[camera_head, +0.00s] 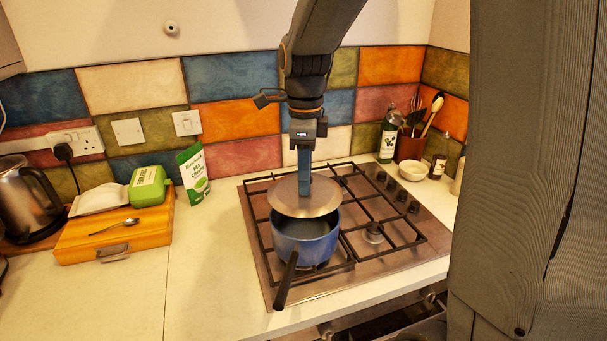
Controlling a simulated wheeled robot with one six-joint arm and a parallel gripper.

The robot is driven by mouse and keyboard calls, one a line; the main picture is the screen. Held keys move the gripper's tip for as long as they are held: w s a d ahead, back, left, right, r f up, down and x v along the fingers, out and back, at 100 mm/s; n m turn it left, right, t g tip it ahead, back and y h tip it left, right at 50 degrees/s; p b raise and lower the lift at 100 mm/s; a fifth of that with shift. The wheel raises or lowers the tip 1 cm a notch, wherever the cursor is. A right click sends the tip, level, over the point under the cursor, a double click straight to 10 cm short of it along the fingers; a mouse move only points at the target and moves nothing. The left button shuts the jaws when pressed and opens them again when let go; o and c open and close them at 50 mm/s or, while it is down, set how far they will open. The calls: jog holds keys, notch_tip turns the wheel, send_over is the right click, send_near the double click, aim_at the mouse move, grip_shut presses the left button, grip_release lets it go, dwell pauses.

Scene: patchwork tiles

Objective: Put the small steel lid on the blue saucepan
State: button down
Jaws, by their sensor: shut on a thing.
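The blue saucepan (305,246) stands on the front left of the gas hob, with its dark handle pointing toward the front left. The steel lid (304,205) is over the saucepan, held level or nearly so. Its near edge looks above the pan's rim, and part of the pan's open inside shows below it. My gripper (304,187) points down and is shut on the lid at its middle. The fingers hide the lid's knob. I cannot tell exactly how high the lid is above the rim.
The hob (400,256) has black grates and knobs on its right. A wooden box (115,236) with a spoon, a kettle (27,200) and a green packet (193,172) are at left. A bottle (388,140), utensil pot (409,147) and bowl (413,171) stand at back right.

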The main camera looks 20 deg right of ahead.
jog(key=shift+f+b, duration=1.65)
jog(key=shift+f, duration=1.15)
jog(key=shift+p, duration=0.4)
jog(key=shift+f, duration=0.25)
jog(key=c, duration=1.4)
grip_release()
jog(key=shift+o, duration=0.2)
